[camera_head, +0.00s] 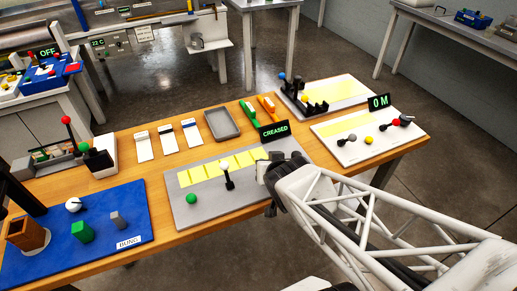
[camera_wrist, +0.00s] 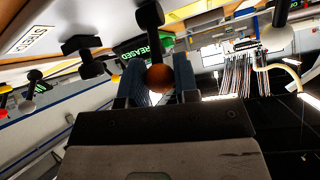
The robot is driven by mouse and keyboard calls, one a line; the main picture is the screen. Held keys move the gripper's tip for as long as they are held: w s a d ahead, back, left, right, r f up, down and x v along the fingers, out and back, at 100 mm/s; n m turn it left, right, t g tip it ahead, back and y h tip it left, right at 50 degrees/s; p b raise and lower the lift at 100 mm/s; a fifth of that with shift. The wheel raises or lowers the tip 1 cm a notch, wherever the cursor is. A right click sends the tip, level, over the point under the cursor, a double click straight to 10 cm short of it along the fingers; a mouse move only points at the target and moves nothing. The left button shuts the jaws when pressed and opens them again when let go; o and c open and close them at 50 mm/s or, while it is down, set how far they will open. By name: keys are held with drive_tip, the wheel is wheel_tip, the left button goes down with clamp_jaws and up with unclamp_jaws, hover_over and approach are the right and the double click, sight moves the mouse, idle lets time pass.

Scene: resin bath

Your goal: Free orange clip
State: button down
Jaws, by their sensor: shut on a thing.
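An orange clip-like piece (camera_head: 267,104) lies on the wooden table behind the CREASED sign, beside a similar green piece (camera_head: 248,109). My gripper (camera_head: 266,173) is at the right edge of the grey panel (camera_head: 180,211), in front of the sign and apart from the orange piece. In the wrist view my gripper (camera_wrist: 157,82) is shut on an orange-brown ball knob (camera_wrist: 159,78) at the end of a black lever (camera_wrist: 149,17). The knob is hidden by my gripper in the head view. The orange piece cannot be made out in the wrist view.
The grey panel carries a yellow strip, a white-knobbed lever (camera_head: 224,167) and a green knob (camera_head: 191,199). The CREASED sign (camera_head: 274,130) stands close behind my gripper. A white panel (camera_head: 345,152) with levers lies right; a grey tray (camera_head: 221,124) lies behind.

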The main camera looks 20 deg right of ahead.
drive_tip(key=shift+s+f+t, duration=0.25)
drive_tip(key=shift+s+t, duration=0.15)
drive_tip(key=shift+t, duration=0.35)
drive_tip(key=shift+s+f+t, duration=0.2)
drive_tip(key=shift+s+t, duration=0.15)
drive_tip(key=shift+t, duration=0.4)
idle(0.4)
drive_tip(key=c, duration=0.9)
unclamp_jaws()
drive_tip(key=shift+o, duration=0.2)
drive_tip(key=shift+s+r, duration=0.1)
drive_tip(key=v, duration=0.7)
drive_tip(key=shift+s, duration=0.25)
